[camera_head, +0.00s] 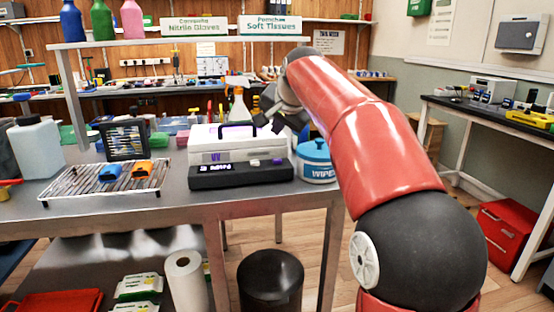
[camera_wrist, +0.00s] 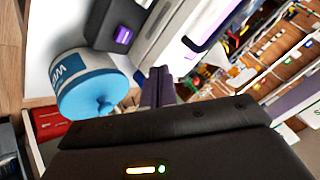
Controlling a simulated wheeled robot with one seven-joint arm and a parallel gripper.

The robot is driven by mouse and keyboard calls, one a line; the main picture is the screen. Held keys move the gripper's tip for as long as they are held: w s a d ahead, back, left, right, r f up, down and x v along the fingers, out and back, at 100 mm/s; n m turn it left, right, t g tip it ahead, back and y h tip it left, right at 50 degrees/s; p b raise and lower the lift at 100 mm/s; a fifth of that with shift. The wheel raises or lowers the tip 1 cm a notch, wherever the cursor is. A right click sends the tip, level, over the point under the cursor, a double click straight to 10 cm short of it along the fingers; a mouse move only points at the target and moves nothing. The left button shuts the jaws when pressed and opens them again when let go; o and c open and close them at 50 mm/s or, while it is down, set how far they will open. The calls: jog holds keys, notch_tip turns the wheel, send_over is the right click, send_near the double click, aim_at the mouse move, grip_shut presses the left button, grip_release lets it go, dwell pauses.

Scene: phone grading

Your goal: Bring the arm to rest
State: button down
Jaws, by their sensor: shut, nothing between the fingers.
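My red arm reaches forward over the steel bench in the head view. My gripper (camera_head: 264,114) hangs above the right end of the white UV box (camera_head: 205,156), near its dark handle. In the wrist view my gripper's dark fingers (camera_wrist: 158,78) are together with nothing held between them. The UV box with its purple button and the blue-lidded wipes tub (camera_wrist: 102,90) lie beyond the fingers there. The wipes tub also stands right of the box in the head view (camera_head: 316,170).
A wire rack (camera_head: 75,188) at the bench's left holds a blue item (camera_head: 110,173) and an orange item (camera_head: 144,168). A spray bottle (camera_head: 238,104) stands behind the box. A black bin (camera_head: 271,280) stands below. A red chest (camera_head: 505,235) is on the floor at right.

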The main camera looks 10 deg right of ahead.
jog(key=s+f+n+g, duration=0.1)
jog(key=s+f+n, duration=0.1)
jog(key=s+f, duration=0.5)
jog(key=s+f+n+g, duration=0.1)
jog(key=s+f+n, duration=0.2)
jog(key=s+f, duration=0.5)
jog(key=s+f+n+g+h, duration=0.1)
jog(key=s+f, duration=0.7)
jog(key=s, duration=1.3)
jog(key=shift+s+n+g, duration=0.3)
jog(key=shift+s+n, duration=0.05)
jog(key=shift+n, duration=0.55)
dwell(3.5)
